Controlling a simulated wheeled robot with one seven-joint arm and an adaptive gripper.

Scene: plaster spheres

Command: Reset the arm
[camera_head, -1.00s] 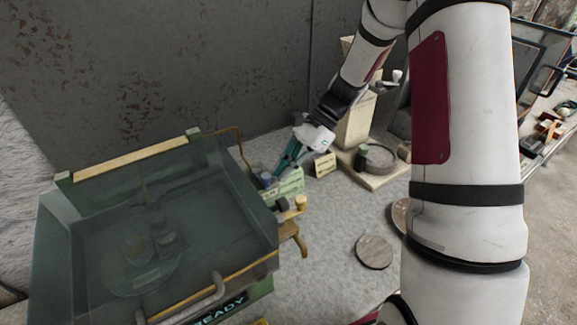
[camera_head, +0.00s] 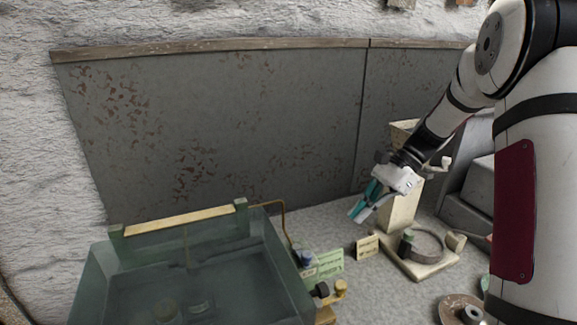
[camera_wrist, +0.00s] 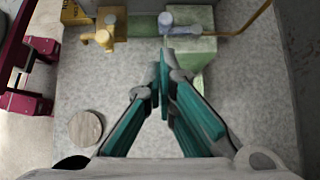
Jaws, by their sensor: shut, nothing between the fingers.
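My gripper (camera_head: 361,208) hangs in the air in the head view, in front of the grey wall panel and left of a cream post. It points down and to the left. In the wrist view my gripper (camera_wrist: 160,85) shows its teal fingers closed together with nothing between them. My white arm reaches in from the right side of the head view.
A glass-walled tank (camera_head: 190,272) stands at the lower left. A cream stand with a ring (camera_head: 425,248) is at the right. A round disc (camera_wrist: 85,128) lies on the grey bench.

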